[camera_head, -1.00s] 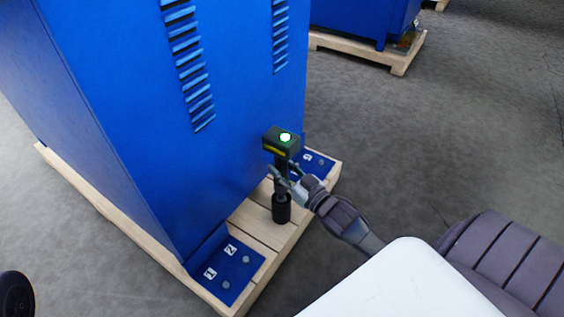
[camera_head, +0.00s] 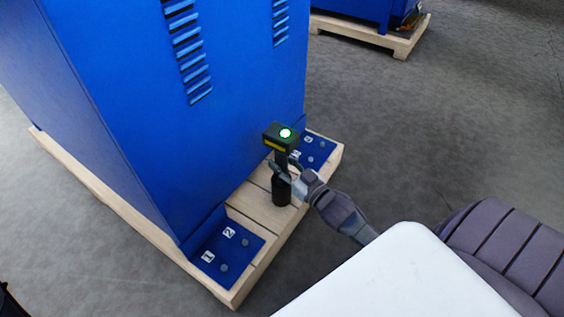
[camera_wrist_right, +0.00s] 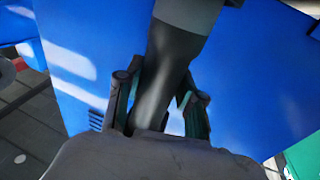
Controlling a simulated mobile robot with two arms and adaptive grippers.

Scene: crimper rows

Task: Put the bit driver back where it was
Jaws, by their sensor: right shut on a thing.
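The bit driver (camera_head: 281,188) is a black tool with a block-shaped end bearing a yellow stripe and a glowing green light. It is upright with the lit block at the top. My right gripper (camera_head: 284,172) is shut around its dark shaft, below the block. The right wrist view shows the dark shaft (camera_wrist_right: 168,65) between the two fingers. The tool is over the front boards of the wooden pallet (camera_head: 262,208); I cannot tell whether its lower end touches them.
A large blue cabinet (camera_head: 200,130) stands on the pallet behind the tool. Blue plates with numbered white labels and grey studs lie at the pallet's left (camera_head: 225,248) and right (camera_head: 318,150). Another blue cabinet on a pallet (camera_head: 385,42) stands farther back. Grey floor is free at right.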

